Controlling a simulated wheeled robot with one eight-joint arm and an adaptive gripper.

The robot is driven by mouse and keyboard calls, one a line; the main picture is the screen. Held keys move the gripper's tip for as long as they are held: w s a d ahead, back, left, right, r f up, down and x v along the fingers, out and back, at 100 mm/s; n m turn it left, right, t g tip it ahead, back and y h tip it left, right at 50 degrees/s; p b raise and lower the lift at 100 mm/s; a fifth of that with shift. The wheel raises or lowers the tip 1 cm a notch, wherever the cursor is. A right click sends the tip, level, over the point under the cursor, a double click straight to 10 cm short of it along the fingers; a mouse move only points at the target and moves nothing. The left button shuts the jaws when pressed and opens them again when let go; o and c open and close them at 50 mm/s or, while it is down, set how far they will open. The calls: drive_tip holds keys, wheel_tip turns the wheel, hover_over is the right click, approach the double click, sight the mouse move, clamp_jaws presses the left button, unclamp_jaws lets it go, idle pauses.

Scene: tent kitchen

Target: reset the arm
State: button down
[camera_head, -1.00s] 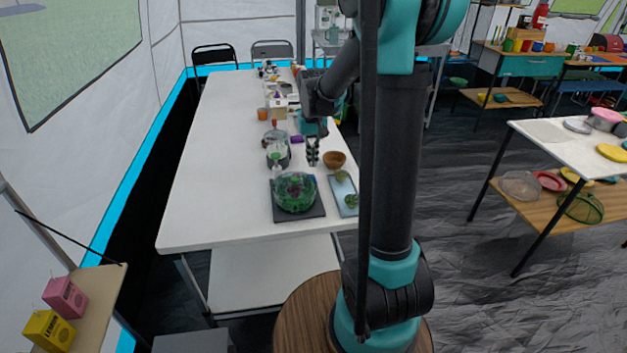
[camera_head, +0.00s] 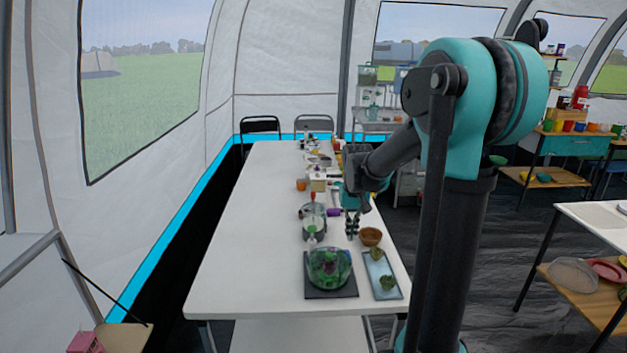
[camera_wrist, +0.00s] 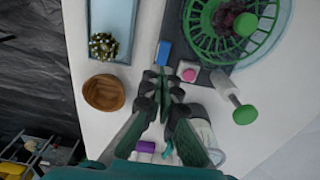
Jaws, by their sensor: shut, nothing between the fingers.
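My arm reaches out over the right side of the long white table (camera_head: 240,240) in the head view. My gripper (camera_head: 352,224) hangs above the table, between the glass appliance and the wooden bowl. In the wrist view my gripper (camera_wrist: 164,92) points down at the tabletop, its fingers together with nothing held. Beneath and around it are a blue item (camera_wrist: 163,53), a pink-topped piece (camera_wrist: 187,71) and a dark mat. It stands apart from the bowl; whether it touches the small items is hard to tell.
A glass-domed green basket (camera_head: 328,268) stands on a dark mat. Beside it are a blue tray (camera_head: 396,289) with green items and a wooden bowl (camera_head: 370,237). Several small things line the table's far right side. The table's left half is clear. Another table (camera_head: 596,222) stands at right.

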drive_tip(key=shift+t, duration=0.9)
drive_tip(key=s+f, duration=0.1)
drive_tip(key=s, duration=0.2)
drive_tip(key=s+d, duration=0.1)
drive_tip(key=s, duration=0.2)
drive_tip(key=s+d+f, duration=0.1)
drive_tip(key=s, duration=0.3)
drive_tip(key=shift+s+d+f, duration=0.1)
drive_tip(key=shift+f, duration=0.25)
drive_tip(key=s+f, duration=0.1)
drive_tip(key=s, duration=0.2)
drive_tip(key=s+d+f+t, duration=0.1)
drive_tip(key=s+f, duration=0.1)
drive_tip(key=s, duration=0.1)
drive_tip(key=s+f+t, duration=0.1)
drive_tip(key=s+f, duration=0.1)
drive_tip(key=s, duration=0.2)
drive_tip(key=shift+d, duration=0.15)
